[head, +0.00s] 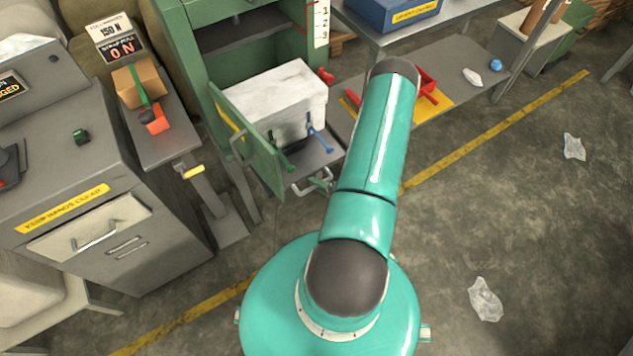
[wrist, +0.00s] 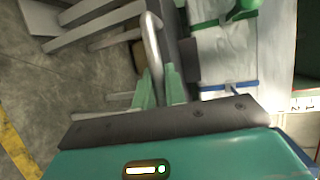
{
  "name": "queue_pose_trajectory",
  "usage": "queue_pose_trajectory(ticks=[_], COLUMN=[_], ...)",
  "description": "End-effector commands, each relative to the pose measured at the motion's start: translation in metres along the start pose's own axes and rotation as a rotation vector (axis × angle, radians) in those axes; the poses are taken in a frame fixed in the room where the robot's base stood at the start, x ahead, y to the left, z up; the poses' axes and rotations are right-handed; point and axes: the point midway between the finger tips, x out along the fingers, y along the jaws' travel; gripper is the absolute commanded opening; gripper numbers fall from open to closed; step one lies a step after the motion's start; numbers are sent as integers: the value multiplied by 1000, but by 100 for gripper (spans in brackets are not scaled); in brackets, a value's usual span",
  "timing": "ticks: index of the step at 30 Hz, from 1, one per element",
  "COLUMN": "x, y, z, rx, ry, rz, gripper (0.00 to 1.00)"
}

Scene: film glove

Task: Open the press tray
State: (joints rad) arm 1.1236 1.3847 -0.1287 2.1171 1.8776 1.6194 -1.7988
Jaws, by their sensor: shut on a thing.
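The green press (head: 270,45) stands at the top centre with its front open. Its grey tray (head: 318,160) juts out at the front and carries a large white block (head: 275,100) with green and blue straps. The tray's metal handle (head: 312,185) is at its front edge. In the wrist view the curved handle bar (wrist: 152,45) runs down between the green fingers of my gripper (wrist: 160,88), which is shut on it. The tray edge (wrist: 188,60) and block (wrist: 222,55) lie just right of it. In the head view my arm hides most of the gripper.
A green door (head: 250,145) stands swung open left of the tray, close to it. A grey cabinet (head: 130,245) and a narrow stand (head: 160,145) are at the left. A shelf table (head: 450,75) is at the right. Plastic scraps (head: 486,299) lie on the floor, otherwise clear at right.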

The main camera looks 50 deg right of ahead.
Motion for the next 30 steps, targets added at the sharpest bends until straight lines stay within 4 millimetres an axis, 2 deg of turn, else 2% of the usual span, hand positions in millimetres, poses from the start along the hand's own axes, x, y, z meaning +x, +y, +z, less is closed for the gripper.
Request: queue_pose_trajectory(ticks=[4,5,7,8,16,20,23,30], x=[0,0,0,0,-1,-10,-24,-77], y=[0,0,0,0,0,0,0,0], z=[1,1,1,1,0,0,0,0], rx=[1,2,1,1,1,1,2,1], ry=[-2,-2,-2,-1,0,2,3,4], rz=[-1,-1,-1,-1,0,1,1,1], gripper=[0,18,32,34,34,34,34,34])
